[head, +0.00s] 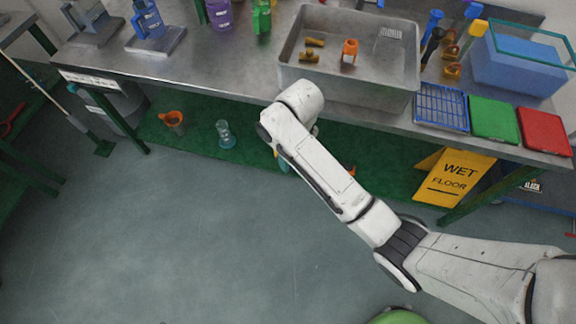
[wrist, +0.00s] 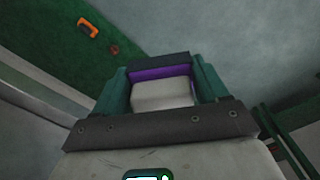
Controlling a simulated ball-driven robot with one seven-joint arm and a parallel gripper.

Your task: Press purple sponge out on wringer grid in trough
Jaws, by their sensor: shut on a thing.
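My gripper (wrist: 160,80) is shut on the purple sponge (wrist: 162,72) in the wrist view. Only a purple strip of the sponge shows between the green fingers, below a dark bar; a pale block covers the rest. The grey trough (head: 345,88) is set in the bench and holds brass fittings (head: 312,50) and an orange piece (head: 349,51). A small slotted patch (head: 390,33) shows at its back right; I cannot tell if it is the wringer grid.
Right of the trough are a blue rack (head: 441,107), a green pad (head: 494,119), a red pad (head: 545,131) and a blue bin (head: 515,65). Several brushes stand behind. A yellow wet-floor sign (head: 455,178) stands below the bench. Open floor lies to the left.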

